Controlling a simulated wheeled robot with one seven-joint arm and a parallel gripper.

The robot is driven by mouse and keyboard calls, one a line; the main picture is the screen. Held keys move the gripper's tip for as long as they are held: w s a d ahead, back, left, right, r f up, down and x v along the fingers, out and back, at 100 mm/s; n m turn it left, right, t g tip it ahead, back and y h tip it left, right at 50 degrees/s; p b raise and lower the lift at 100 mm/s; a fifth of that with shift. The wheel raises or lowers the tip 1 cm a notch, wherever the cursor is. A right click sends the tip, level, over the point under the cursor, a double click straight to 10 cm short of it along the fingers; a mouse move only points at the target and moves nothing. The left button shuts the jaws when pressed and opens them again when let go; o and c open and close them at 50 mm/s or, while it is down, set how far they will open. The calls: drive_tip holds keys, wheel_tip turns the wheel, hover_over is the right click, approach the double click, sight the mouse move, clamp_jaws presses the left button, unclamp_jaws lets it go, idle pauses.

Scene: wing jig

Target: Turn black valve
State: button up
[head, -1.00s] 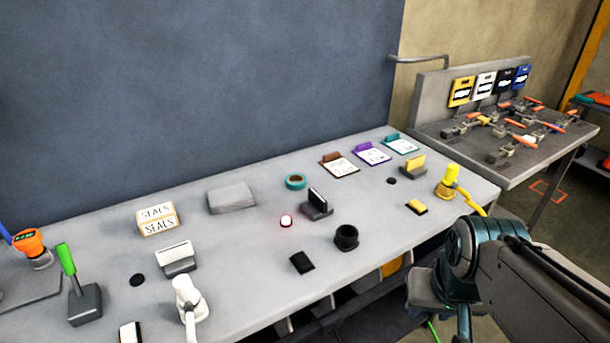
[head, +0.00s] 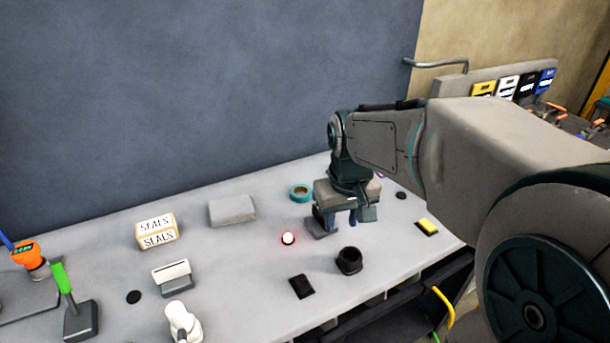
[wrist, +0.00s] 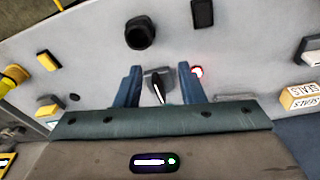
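The black round fitting, which looks like the black valve (head: 349,260), stands on the grey bench near its front edge. It also shows at the top of the wrist view (wrist: 140,33); no lever is visible on it. I cannot tell whether the fingers touch the block. My gripper hides most of the block in the head view.
A lit button (head: 288,238) lies left of my gripper. The white valve (head: 182,322) and seals box (head: 157,232) are further left. My arm covers the right side.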

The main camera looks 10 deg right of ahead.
drive_tip(key=w+n+g+p, duration=0.2)
drive_tip(key=w+p, duration=0.3)
drive_tip(key=w, duration=1.1)
drive_tip(key=f+p, duration=0.1)
drive_tip(key=f, duration=0.8)
drive_tip(key=f+p, duration=0.1)
drive_tip(key=f, duration=0.4)
drive_tip(key=shift+w+f+p, duration=0.1)
drive_tip(key=shift+w+p, duration=0.15)
drive_tip(key=shift+p, duration=0.1)
clamp_jaws()
